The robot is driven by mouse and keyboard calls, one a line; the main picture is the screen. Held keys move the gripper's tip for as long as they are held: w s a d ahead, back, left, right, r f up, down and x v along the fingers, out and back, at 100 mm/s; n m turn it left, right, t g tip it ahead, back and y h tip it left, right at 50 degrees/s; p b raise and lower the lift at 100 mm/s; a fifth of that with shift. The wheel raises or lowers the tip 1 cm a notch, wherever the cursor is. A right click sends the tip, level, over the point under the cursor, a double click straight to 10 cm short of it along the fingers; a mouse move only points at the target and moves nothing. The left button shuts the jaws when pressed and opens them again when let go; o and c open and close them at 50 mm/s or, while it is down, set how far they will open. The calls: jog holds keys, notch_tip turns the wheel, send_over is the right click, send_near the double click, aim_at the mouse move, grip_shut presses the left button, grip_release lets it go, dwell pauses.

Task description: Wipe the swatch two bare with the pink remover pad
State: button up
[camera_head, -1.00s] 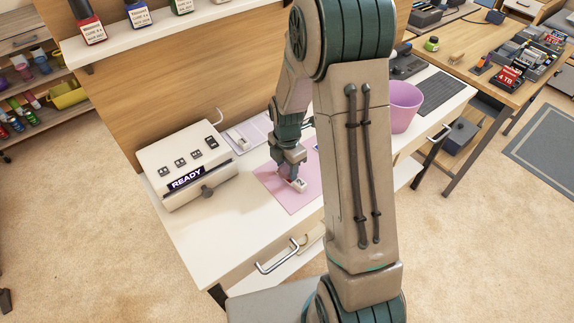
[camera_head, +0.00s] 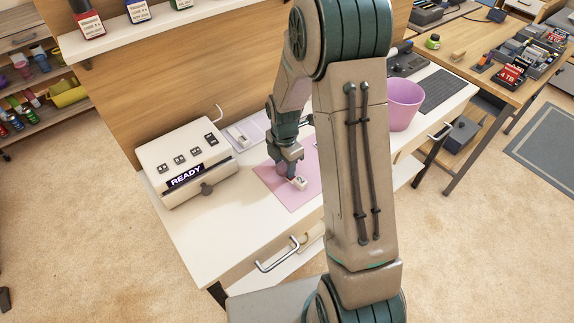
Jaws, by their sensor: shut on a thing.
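My gripper (camera_head: 285,166) points down low over the pink mat (camera_head: 297,202) on the white desk. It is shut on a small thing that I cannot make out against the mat. A small whitish block marked 2 (camera_head: 299,184), which appears to be swatch two, lies on the mat just right of and in front of the fingertips. Whether the held thing touches the block cannot be told. The pink remover pad is not clearly distinguishable. My arm hides part of the mat's right side.
A cream box reading READY (camera_head: 186,164) stands left of the mat. A pale tray (camera_head: 247,130) lies behind it. A pink bin (camera_head: 403,105) and a dark keyboard-like panel (camera_head: 440,93) are at the right. Bottles stand on the shelf (camera_head: 160,28) above. The desk's front left is bare.

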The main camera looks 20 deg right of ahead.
jog(key=shift+s+d, duration=0.25)
jog(key=shift+s, duration=0.2)
jog(key=shift+w+a+f, duration=0.1)
jog(key=shift+w+a, duration=0.2)
jog(key=shift+w, duration=0.2)
jog(key=shift+s+d, duration=0.25)
jog(key=shift+s, duration=0.3)
jog(key=shift+w+a, duration=0.3)
jog(key=shift+w, duration=0.3)
jog(key=shift+s+d, duration=0.35)
jog(key=shift+s, duration=0.25)
jog(key=shift+w+a, duration=0.35)
jog(key=shift+w, duration=0.25)
jog(key=shift+r+p, duration=2.55)
jog(key=shift+r, duration=0.45)
jog(key=shift+r, duration=0.15)
